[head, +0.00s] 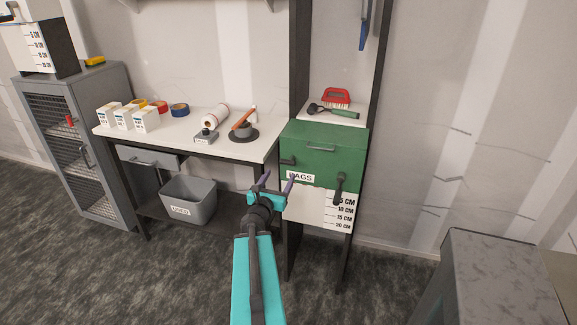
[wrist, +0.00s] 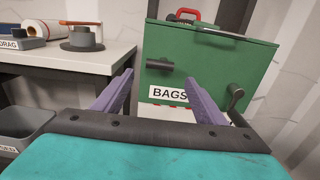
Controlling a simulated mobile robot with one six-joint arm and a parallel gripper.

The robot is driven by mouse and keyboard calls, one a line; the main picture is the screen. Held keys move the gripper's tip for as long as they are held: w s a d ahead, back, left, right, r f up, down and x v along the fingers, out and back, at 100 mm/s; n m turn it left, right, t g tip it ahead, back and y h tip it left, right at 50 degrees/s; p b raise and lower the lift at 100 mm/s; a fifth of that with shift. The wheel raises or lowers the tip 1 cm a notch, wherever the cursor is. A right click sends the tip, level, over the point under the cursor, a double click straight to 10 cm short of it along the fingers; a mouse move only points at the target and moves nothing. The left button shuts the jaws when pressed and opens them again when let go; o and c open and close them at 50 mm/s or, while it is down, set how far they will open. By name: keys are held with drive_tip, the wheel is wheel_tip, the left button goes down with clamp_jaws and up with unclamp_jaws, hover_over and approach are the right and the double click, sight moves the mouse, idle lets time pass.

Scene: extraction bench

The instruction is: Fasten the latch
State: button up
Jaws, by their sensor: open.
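A green box (head: 322,150) labelled BAGS stands at the right end of the bench, and its front fills the right of the wrist view (wrist: 211,62). A dark lever (head: 340,186) hangs from the lower right of its front, also visible in the wrist view (wrist: 236,102). A short dark fitting (head: 288,161) sticks out at the front's left side (wrist: 160,66). I cannot tell which of the two is the latch. My gripper (head: 278,178) has purple fingers, open and empty, in front of the box's lower left (wrist: 159,80). It appears apart from both fittings.
The white bench (head: 180,137) holds white cartons, tape rolls and a paper roll (head: 216,116). A grey bin (head: 189,202) is below. A grey block (head: 488,270) stands at right front. The floor between is clear.

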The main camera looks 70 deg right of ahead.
sight(287, 162)
drive_tip(key=shift+d+f+b, duration=0.25)
drive_tip(key=shift+d+b, duration=0.45)
drive_tip(key=shift+b, duration=1.8)
drive_tip(key=d+b, duration=0.1)
drive_tip(key=b, duration=0.5)
drive_tip(key=shift+w+r, duration=0.1)
drive_tip(key=shift+r, duration=0.05)
drive_tip(key=shift+d+r, duration=0.2)
drive_tip(key=shift+d, duration=0.55)
drive_tip(key=shift+w+d+p, duration=0.15)
drive_tip(key=shift+d+p, duration=0.1)
drive_tip(key=shift+d, duration=1.5)
drive_tip(key=shift+w+d+p, duration=0.1)
drive_tip(key=shift+d+p, duration=0.15)
drive_tip(key=shift+d, duration=1.45)
